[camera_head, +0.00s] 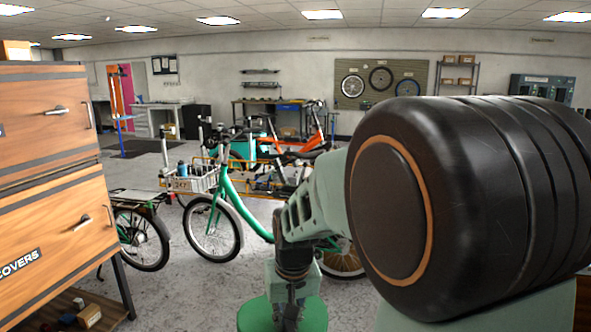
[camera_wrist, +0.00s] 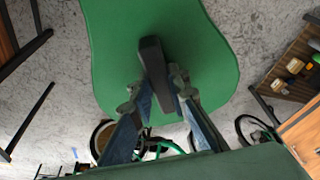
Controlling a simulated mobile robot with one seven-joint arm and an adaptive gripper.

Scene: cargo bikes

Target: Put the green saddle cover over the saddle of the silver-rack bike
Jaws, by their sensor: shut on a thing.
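The green saddle cover (camera_wrist: 205,50) fills the upper middle of the wrist view, its broad face towards the camera. A black raised bar stands on it, and my gripper (camera_wrist: 157,85) is shut on this bar with a finger on each side. In the head view my gripper (camera_head: 290,290) points down with the cover (camera_head: 262,318) below it, cut off by the lower edge. A green bike (camera_head: 235,205) with a white front basket stands behind. A pale rear rack (camera_head: 133,196) shows on another bike at left. I cannot tell which is the silver-rack bike; its saddle is not clearly visible.
A wooden drawer cabinet (camera_head: 45,140) labelled COVERS stands close at left, with a low shelf (camera_head: 105,310) beneath. An orange bike (camera_head: 308,143) stands farther back. My arm hides much of the right side.

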